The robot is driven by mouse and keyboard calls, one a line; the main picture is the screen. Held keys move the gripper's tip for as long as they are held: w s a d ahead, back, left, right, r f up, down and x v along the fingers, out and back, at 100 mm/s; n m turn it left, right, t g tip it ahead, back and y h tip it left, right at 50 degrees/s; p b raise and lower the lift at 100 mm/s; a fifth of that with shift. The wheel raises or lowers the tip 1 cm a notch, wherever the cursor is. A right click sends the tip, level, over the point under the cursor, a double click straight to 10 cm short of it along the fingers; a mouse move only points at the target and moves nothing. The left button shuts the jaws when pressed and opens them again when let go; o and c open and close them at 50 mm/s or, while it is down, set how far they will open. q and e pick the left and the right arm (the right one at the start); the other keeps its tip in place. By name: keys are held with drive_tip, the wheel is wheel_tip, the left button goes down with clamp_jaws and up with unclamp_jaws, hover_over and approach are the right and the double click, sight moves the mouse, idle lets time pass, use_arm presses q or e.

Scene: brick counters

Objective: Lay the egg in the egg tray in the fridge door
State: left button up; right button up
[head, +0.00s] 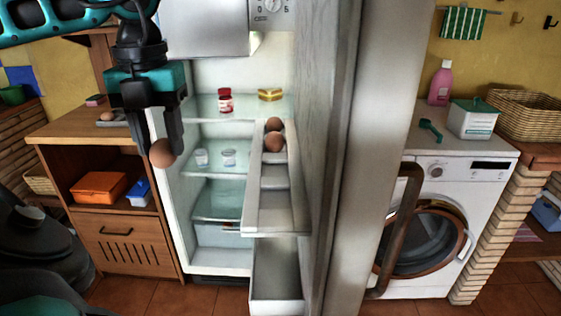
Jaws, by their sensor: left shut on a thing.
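My left gripper (162,150) points down and is shut on a brown egg (162,153). It holds the egg in the air at the left edge of the open fridge (215,168), to the left of the door. My right gripper is not in view.
Fridge shelves hold a red-lidded jar (225,100), a yellow tin (270,95) and two small cups (228,158). A lower door bin (277,285) hangs below the tray. A wooden cabinet (125,240) stands left, a washing machine (445,200) right.

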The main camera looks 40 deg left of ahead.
use_arm(q)
drive_tip(key=w+d+f+p, duration=0.1)
drive_tip(key=w+d, duration=0.3)
drive_tip(key=w+d+f+p, duration=0.1)
drive_tip(key=w+d+p, duration=0.1)
drive_tip(key=w+d, duration=0.1)
drive_tip(key=w+d+f+p, duration=0.1)
drive_tip(key=w+d+p, duration=0.1)
drive_tip(key=w+d, duration=0.2)
drive_tip(key=shift+w+d+f, duration=0.25)
drive_tip(key=shift+w+d, duration=0.05)
drive_tip(key=shift+d, duration=0.3)
wheel_tip(320, 180, down, 2)
drive_tip(key=shift+f, duration=0.25)
drive_tip(key=shift+w+d+f, duration=0.1)
drive_tip(key=shift+d+f, duration=0.05)
drive_tip(key=shift+f, duration=0.3)
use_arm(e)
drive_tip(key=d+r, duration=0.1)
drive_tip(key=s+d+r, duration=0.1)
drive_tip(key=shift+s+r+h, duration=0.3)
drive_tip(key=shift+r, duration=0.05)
use_arm(q)
drive_tip(key=shift+f, duration=0.15)
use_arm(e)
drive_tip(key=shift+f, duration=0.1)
